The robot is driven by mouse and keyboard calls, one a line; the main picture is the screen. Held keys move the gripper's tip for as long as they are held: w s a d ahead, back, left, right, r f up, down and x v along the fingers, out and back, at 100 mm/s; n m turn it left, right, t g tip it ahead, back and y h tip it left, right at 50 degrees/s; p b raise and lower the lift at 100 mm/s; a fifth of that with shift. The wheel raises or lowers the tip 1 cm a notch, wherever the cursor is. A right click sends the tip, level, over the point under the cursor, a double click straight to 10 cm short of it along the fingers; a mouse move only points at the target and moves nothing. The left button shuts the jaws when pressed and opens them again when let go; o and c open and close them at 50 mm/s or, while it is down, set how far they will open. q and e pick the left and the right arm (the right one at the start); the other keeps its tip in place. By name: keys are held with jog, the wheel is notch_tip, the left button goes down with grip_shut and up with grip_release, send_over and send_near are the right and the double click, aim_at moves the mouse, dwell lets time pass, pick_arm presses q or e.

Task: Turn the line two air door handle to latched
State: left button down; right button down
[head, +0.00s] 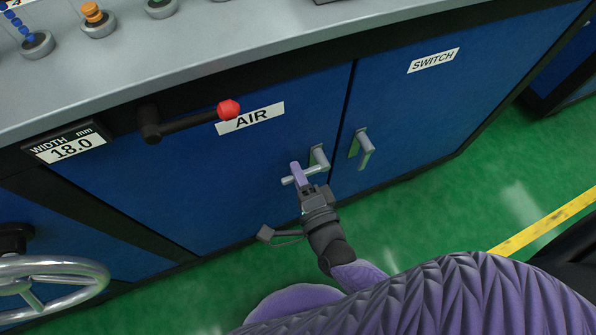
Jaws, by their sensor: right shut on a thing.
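The air door (215,185) is a blue panel with a white AIR label (250,118). Its metal handle (319,157) is near the door's right edge, with a bar running left from the pivot, roughly level. My right gripper (300,175) is shut on this handle's bar, and its fingers hide part of it. Whether the latch is engaged cannot be seen. My left gripper is not in view.
The SWITCH door (450,110) to the right has its own metal handle (361,148). A black lever with a red knob (228,109) sticks out above the air door. A metal handwheel (50,280) stands at the lower left. The green floor (480,215) is clear at right.

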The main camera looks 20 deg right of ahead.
aim_at(315, 163)
jog(key=shift+f, duration=0.1)
jog(key=f+n, duration=0.1)
jog(key=n, duration=0.1)
jog(key=shift+d+f+n, duration=0.1)
jog(key=shift+f+n, duration=0.05)
jog(key=shift+n, duration=0.25)
jog(key=d+f+n, duration=0.1)
jog(key=n, duration=0.2)
jog(key=d+f+n, duration=0.1)
jog(key=n, duration=0.3)
jog(key=d+f+n+b, duration=0.1)
jog(key=n, duration=0.2)
jog(key=shift+d+f+n, duration=0.15)
jog(key=shift+f+n, duration=0.15)
jog(key=shift+n, duration=0.1)
jog(key=shift+d+f+n, duration=0.15)
jog(key=shift+d+n, duration=0.35)
jog(key=shift+n, duration=0.6)
jog(key=shift+w+d+n, duration=0.1)
jog(key=shift+d+n, duration=0.4)
jog(key=shift+n, duration=0.5)
